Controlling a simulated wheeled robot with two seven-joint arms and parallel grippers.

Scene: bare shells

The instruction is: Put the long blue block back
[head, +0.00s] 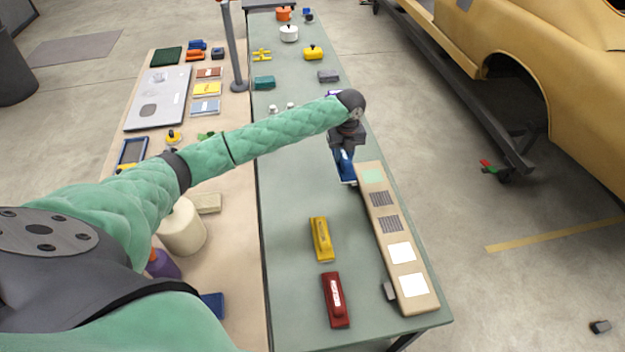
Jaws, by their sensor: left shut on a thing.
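My left gripper (345,149) reaches over the green table and points down. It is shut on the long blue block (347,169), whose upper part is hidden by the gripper. The block is close to the far end of a long tan board (390,236). I cannot tell whether the block touches the table or the board. The board carries a green square, two grey hatched squares and two white squares in a row. My right gripper is not in view.
A yellow block (321,239) and a red block (336,300) lie on the green table (288,200) left of the board. A small grey block (390,291) touches or nearly touches the board's left side. Pots and small items stand farther back. A yellow car body (545,60) stands at right.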

